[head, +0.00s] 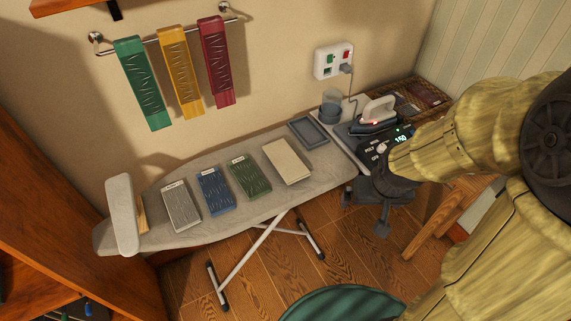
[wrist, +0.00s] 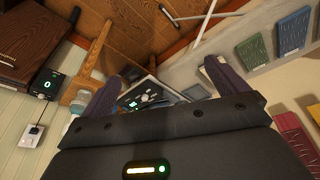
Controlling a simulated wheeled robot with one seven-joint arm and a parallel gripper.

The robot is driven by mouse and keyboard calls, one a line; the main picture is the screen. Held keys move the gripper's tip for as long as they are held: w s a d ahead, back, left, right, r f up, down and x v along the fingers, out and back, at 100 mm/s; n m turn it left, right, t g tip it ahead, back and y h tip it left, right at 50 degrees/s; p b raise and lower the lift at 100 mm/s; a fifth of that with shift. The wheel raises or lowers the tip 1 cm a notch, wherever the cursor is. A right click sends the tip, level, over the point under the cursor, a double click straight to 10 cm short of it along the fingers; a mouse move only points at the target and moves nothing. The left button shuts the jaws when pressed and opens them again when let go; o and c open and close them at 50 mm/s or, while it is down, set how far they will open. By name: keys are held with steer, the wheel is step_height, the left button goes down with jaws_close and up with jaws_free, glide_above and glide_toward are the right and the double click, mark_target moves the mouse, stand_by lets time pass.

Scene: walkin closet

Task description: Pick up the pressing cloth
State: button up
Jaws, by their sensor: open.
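Several folded cloths lie in a row on the ironing board (head: 330,181): a grey one (head: 181,206), a blue one (head: 215,191), a green one (head: 249,177) and a plain cream one (head: 287,161). The first three carry small pale labels; I cannot read which is the pressing cloth. My gripper (head: 368,208) is open and empty, right of the cream cloth near the board's iron end. In the wrist view, my gripper (wrist: 162,88) shows two spread fingers. The blue cloth (wrist: 293,31) and green cloth (wrist: 254,51) show there; the cream cloth is mostly behind the right finger.
An iron (head: 378,112) stands at the board's right end, beside a grey tray (head: 309,132) and a cup (head: 331,106). A sleeve board (head: 122,215) stands at the left end. Green, yellow and red cloths hang on a wall rail (head: 172,33). A wooden stool (head: 437,215) is at right.

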steer(key=w+a+f+n+t+y+b, duration=0.3)
steer(key=w+f+b, duration=0.3)
steer(key=b, duration=0.5)
steer(key=w+a+f+n+t+y+b, duration=0.3)
steer(key=w+a+f+b, duration=0.3)
steer(key=f+b, duration=0.4)
steer(key=shift+a+f+t+y+b, duration=0.15)
steer(key=shift+f+t+y+b, duration=0.2)
steer(key=shift+t+y+b, duration=0.5)
steer(key=shift+w, duration=0.15)
steer(key=p+x, duration=0.9)
steer(key=x, duration=0.3)
